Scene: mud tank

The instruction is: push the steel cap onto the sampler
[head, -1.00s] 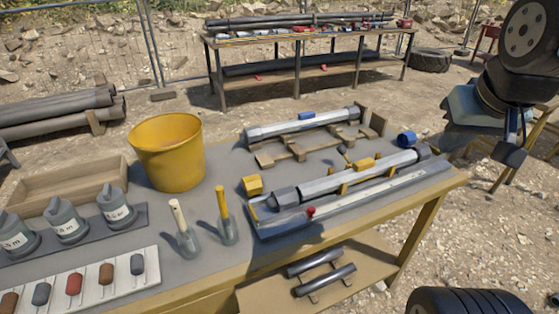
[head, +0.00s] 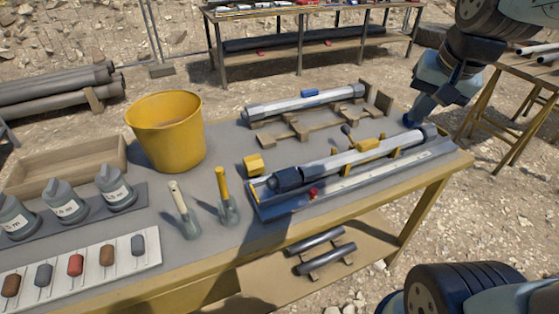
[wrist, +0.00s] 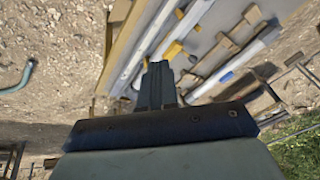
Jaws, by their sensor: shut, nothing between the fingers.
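The sampler, a long pale steel tube (head: 350,157), lies in a cradle on the front part of the table. A dark steel piece (head: 287,179) is on its left end and a grey cap-like piece (head: 430,131) is at its right end; I cannot tell which is the task's cap, or how far either is seated. My gripper (head: 409,119) is low over the table's right end, just beyond the sampler's right end. In the wrist view its fingers (wrist: 156,85) are together and empty. Contact with the cap cannot be seen.
A second tube (head: 300,101) with a blue clip lies behind on wooden supports. A yellow block (head: 253,164), a yellow bucket (head: 165,130), two trowels and several bottles stand to the left. Another bench (head: 310,50) stands behind.

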